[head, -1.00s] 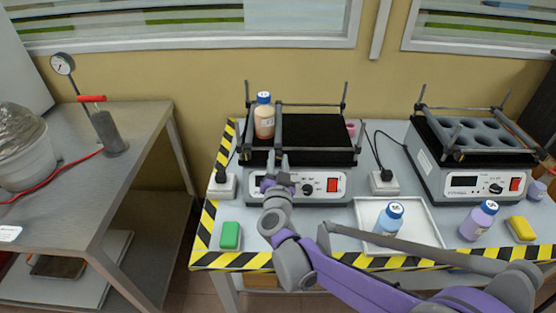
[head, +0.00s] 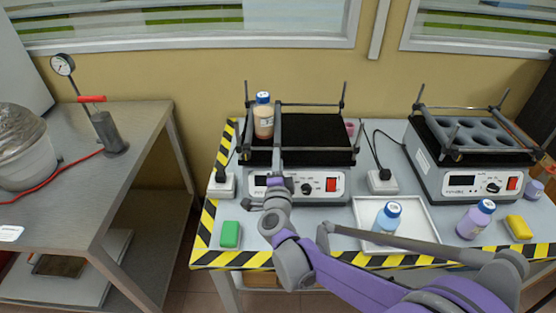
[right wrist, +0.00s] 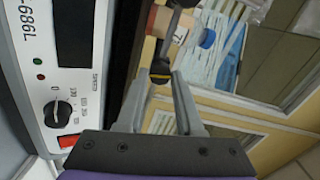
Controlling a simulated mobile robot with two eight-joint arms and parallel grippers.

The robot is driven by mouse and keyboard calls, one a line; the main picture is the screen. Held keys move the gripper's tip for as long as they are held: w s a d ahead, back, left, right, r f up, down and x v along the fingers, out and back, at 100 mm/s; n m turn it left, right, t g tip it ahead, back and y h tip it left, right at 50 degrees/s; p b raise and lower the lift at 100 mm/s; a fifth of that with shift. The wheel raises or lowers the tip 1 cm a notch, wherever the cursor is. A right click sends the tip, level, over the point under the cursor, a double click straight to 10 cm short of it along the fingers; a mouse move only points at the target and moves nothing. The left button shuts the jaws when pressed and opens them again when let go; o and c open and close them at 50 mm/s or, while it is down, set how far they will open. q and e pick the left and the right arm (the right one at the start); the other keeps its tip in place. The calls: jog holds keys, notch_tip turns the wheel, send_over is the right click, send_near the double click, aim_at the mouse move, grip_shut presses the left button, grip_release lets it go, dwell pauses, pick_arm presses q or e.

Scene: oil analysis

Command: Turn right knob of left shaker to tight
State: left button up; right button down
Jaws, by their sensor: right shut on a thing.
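The left shaker (head: 330,187) stands on the table, with a black platform and a grey rail frame. An orange bottle with a blue cap (head: 264,122) stands upright on the platform's left side, beside a grey crossbar (head: 278,128). My right gripper (head: 277,158) is at the front end of this crossbar, above the front panel. In the right wrist view, a black knob with a yellow band (right wrist: 160,73) sits between the fingertips, and the gripper is shut on it. The fingers hide part of the knob. Its tightness cannot be told. My left gripper is not in view.
A second shaker (head: 462,182) stands at the right. A white tray (head: 432,222) with a blue bottle (head: 387,217), a purple bottle (head: 476,219), a green block (head: 230,235) and a yellow block (head: 518,228) are near the front edge. My right arm crosses above the front edge.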

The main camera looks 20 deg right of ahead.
jog(key=shift+m, duration=1.1)
jog(key=c, duration=0.6)
grip_release()
jog(key=shift+o, duration=0.2)
jog(key=v, duration=1)
jog(key=shift+s+p, duration=0.3)
jog(key=shift+s, duration=0.1)
jog(key=shift+a, duration=0.1)
